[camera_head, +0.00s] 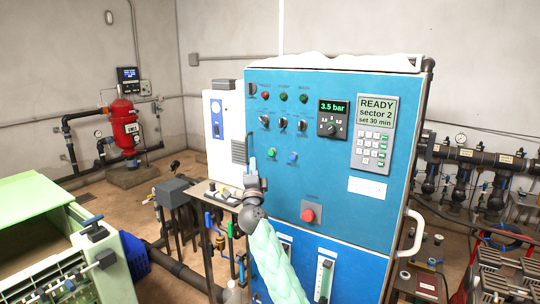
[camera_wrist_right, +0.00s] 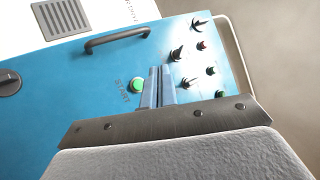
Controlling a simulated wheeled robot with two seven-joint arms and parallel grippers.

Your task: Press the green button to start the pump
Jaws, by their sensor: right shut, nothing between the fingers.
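The green button (camera_head: 271,152) sits on the blue control panel (camera_head: 340,228), left of a blue button (camera_head: 293,156). In the right wrist view the green button (camera_wrist_right: 136,85) has a pale ring and START lettering beside it. My right gripper (camera_head: 250,142) is shut and empty, held in front of the panel's left part. In the wrist view its fingertips (camera_wrist_right: 160,70) are just beside the button, at its right. I cannot tell whether they touch the panel. The display (camera_head: 376,112) reads READY, sector 2, set 30 min. My left gripper is not in view.
A red stop button (camera_head: 308,214) sits lower on the panel. Several knobs and small lamps are above the green button. A dark handle (camera_wrist_right: 118,38) sticks out near the fingers in the wrist view. A green crate (camera_head: 60,255) stands at the left.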

